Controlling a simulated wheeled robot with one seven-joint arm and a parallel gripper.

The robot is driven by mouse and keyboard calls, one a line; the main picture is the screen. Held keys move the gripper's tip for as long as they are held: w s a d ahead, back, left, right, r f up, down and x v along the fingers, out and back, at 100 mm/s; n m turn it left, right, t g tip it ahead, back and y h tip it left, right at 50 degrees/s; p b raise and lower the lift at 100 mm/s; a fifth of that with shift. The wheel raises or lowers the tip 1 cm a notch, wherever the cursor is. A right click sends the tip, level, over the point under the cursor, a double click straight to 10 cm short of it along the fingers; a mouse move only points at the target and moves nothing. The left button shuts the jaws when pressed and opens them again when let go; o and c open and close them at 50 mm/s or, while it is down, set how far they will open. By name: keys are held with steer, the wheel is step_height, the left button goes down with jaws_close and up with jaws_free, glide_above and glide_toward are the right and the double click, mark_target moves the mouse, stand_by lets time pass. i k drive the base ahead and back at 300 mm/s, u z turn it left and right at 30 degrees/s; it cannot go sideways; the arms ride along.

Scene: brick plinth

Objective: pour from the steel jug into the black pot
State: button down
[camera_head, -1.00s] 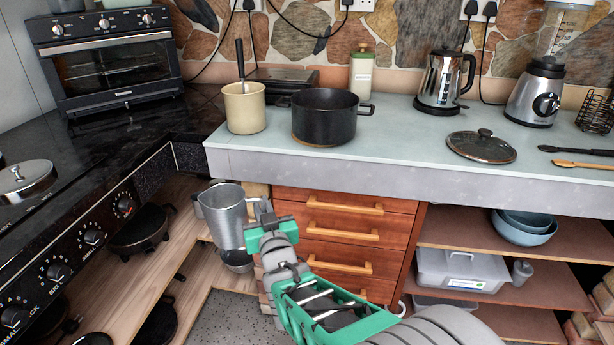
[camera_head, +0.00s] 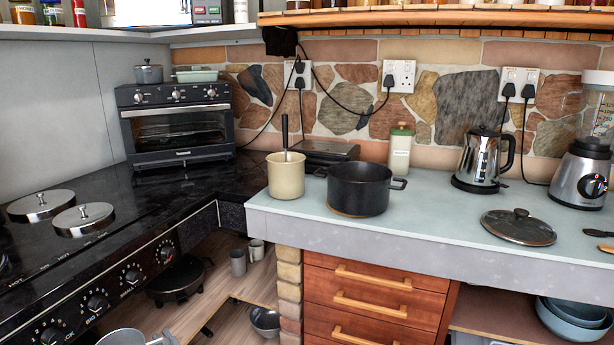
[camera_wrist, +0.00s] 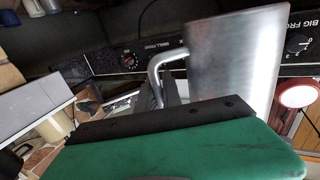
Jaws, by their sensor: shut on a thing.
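The black pot (camera_head: 359,191) stands open on the pale countertop, upright; its inside bottom is hidden. The steel jug (camera_wrist: 235,65) fills the upper right of the wrist view, with its bent handle (camera_wrist: 156,62) on the left. Only the jug's top shows at the bottom left edge of the head view (camera_head: 122,338), lower than the counter and well apart from the pot. My gripper (camera_wrist: 168,100) is shut on the jug's handle; a green and black finger covers the lower wrist view. The jug's contents cannot be seen.
A cream crock (camera_head: 286,176) with a utensil stands close left of the pot. A glass lid (camera_head: 518,227), a kettle (camera_head: 482,160) and a blender (camera_head: 583,172) are to the right. The black stove (camera_head: 75,240) is at left. Counter between pot and lid is clear.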

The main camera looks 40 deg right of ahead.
mark_target(355, 188)
steer(key=u, duration=2.3)
steer(key=k, duration=1.45)
steer(key=z, duration=1.15)
